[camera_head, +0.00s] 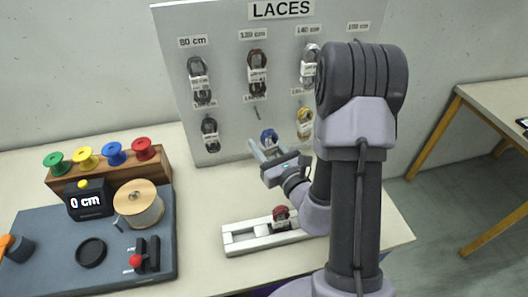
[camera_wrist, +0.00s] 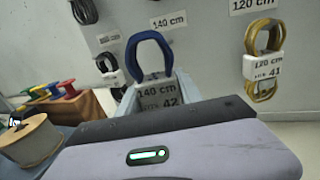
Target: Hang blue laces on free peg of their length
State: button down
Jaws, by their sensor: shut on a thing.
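The blue laces (camera_head: 268,137) are a looped bundle with a white band. In the wrist view the blue laces (camera_wrist: 149,52) stand upright above the jaws, and their band (camera_wrist: 157,94) reads 140 cm and 42. My gripper (camera_head: 266,150) is shut on the band, in front of the lower part of the LACES board (camera_head: 230,70). A bare peg (camera_head: 257,114) shows in the lower middle of the board, above the blue laces. In the wrist view a 140 cm label (camera_wrist: 170,20) is just above the laces; the peg under it is not clear there.
Black laces (camera_head: 210,132) hang left of the bare peg and yellow laces (camera_head: 304,121) right of it. More bundles hang in the upper row. Red laces (camera_head: 281,215) sit on a white rack (camera_head: 240,240). A measuring station (camera_head: 50,240) and coloured spools stand at left.

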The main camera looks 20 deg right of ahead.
aim_at(251, 118)
jog(key=shift+w+a, duration=0.15)
jog(key=shift+w+d+f+p, duration=0.1)
jog(key=shift+w+d+p, duration=0.1)
jog(key=shift+w+p, duration=0.75)
jog(key=shift+w+d+f+p, duration=0.1)
jog(key=shift+w+d+p, duration=0.2)
jog(key=shift+w, duration=1.15)
jog(key=shift+w+d+f+p, duration=0.1)
jog(key=shift+w+p, duration=0.6)
jog(key=shift+w, duration=0.5)
jog(key=shift+w+r, duration=0.1)
jog(key=shift+w, duration=0.2)
jog(key=shift+d+r+p, duration=0.1)
jog(key=shift+r+p, duration=0.05)
jog(key=shift+p, duration=0.15)
jog(key=shift+w, duration=0.2)
